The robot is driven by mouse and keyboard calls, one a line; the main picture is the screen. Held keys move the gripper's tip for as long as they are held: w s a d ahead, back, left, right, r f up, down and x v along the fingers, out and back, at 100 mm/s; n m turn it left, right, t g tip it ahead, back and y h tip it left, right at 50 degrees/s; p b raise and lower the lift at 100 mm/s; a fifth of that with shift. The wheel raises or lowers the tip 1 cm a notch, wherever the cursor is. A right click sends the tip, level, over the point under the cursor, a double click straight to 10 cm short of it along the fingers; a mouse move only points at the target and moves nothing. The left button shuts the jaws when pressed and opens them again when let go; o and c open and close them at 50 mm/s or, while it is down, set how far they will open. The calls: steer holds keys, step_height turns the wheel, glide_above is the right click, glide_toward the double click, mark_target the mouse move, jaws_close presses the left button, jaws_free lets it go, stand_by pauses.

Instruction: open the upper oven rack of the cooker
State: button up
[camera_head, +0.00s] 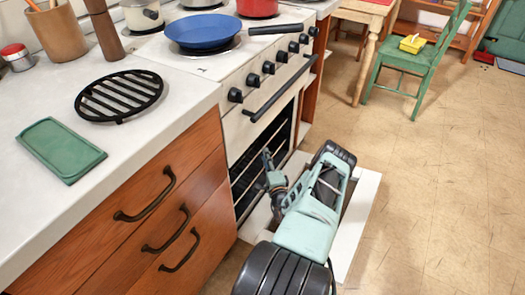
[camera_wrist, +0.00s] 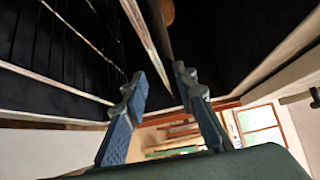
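The cooker (camera_head: 225,95) stands in the counter row, its oven door (camera_head: 352,228) folded down. Thin rack bars cross the dark oven opening (camera_head: 245,172); which bar belongs to the upper rack is hard to tell. My gripper (camera_head: 267,160) is at the oven opening, partly hidden by my arm. In the wrist view my gripper (camera_wrist: 158,82) has its two fingers apart. A pale metal rack bar (camera_wrist: 148,38) runs toward the gap between the fingertips; I cannot tell whether they touch it. More rack wires (camera_wrist: 65,25) show at the left.
A drawer cabinet (camera_head: 150,215) with dark handles stands left of the oven. A black oven handle bar (camera_head: 282,88) and knobs sit above the opening. A blue pan (camera_head: 203,30) is on the hob. The floor (camera_head: 440,190) at right is clear; a green chair (camera_head: 425,62) stands farther back.

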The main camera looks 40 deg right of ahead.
mark_target(263, 147)
steer(key=shift+b+x, duration=0.8)
steer(key=shift+x, duration=2)
jaws_close()
